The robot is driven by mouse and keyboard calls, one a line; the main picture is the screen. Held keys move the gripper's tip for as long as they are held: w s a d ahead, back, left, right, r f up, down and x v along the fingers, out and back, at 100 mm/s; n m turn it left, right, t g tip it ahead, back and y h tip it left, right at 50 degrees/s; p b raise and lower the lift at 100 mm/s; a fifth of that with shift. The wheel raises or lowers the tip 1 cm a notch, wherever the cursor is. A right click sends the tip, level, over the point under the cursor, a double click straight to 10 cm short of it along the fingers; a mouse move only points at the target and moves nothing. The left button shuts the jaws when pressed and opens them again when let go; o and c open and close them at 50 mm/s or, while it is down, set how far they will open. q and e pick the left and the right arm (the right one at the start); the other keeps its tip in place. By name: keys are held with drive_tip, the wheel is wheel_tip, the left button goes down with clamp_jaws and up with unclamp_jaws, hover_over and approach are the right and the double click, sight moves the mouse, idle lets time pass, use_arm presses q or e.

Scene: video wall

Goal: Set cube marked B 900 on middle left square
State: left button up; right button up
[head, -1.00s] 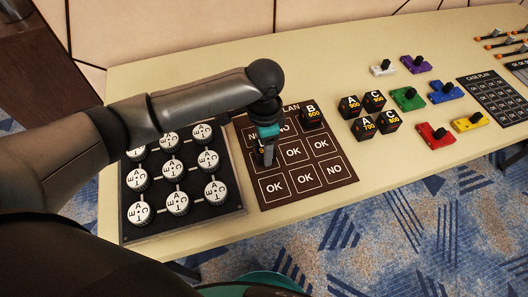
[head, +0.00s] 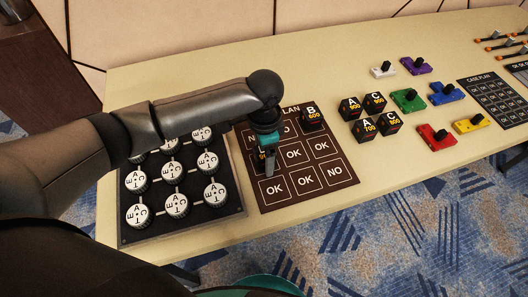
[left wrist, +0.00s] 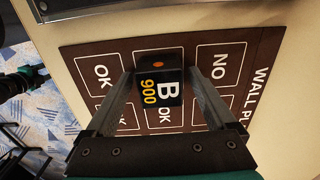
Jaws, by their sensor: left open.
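The cube marked B 900 (left wrist: 160,92) is black with white and yellow print. It sits on the middle left square of the brown plan board (head: 340,172), between a NO square and an OK square. In the head view the cube (head: 261,157) is mostly hidden by my left gripper (head: 268,168). In the left wrist view, the fingers of my left gripper (left wrist: 162,75) are open, one on each side of the cube. The square under the cube is covered.
A cube marked B 600 (head: 311,118) stands on the board's top right square. Several black cubes (head: 366,128) stand right of the board. A dark panel of round white dials (head: 176,205) lies to the left. Coloured switch blocks (head: 409,99) are farther right.

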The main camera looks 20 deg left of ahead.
use_arm(q)
wheel_tip(320, 180, up, 5)
drive_tip(key=shift+p, duration=0.9)
wheel_tip(320, 180, up, 6)
drive_tip(key=shift+r+p, duration=0.1)
drive_tip(key=shift+p, duration=0.85)
drive_tip(key=shift+r, duration=0.55)
use_arm(e)
drive_tip(key=shift+s+a+r, duration=0.3)
drive_tip(key=shift+s+r, duration=0.1)
drive_tip(key=shift+r, duration=0.2)
drive_tip(key=shift+s+a+r, duration=0.25)
drive_tip(key=shift+s+r, duration=0.1)
drive_tip(key=shift+r, duration=0.3)
drive_tip(key=shift+s+a+r, duration=0.3)
drive_tip(key=shift+s+r, duration=0.1)
drive_tip(key=shift+r, duration=0.2)
